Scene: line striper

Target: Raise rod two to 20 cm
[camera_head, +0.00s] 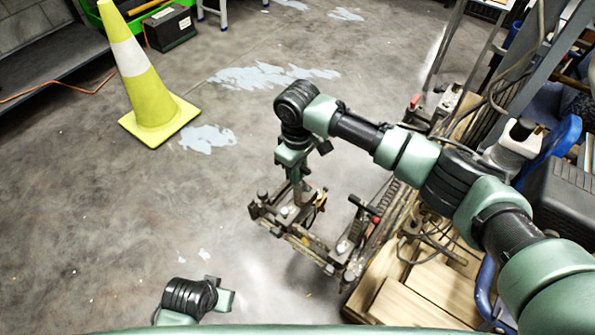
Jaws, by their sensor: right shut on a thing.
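The line striper (322,262), a low metal frame with rods, clamps and a red-tipped lever (364,206), stands on the floor at the middle right. My right arm reaches in from the right, and its gripper (297,184) points down over the striper's left part. This gripper is shut on a thin upright rod (298,196) there. The fingers are small and partly hidden, and I cannot read a number or height mark on the rod. Of my left arm only a dark joint shows at the bottom left; its gripper is out of view.
A yellow cone (146,85) with a white band stands at the upper left. A wooden pallet (425,297) and cluttered gear, including a blue chair-like item (556,145), crowd the right. A dark box (170,28) sits at the back. The floor left of the striper is clear.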

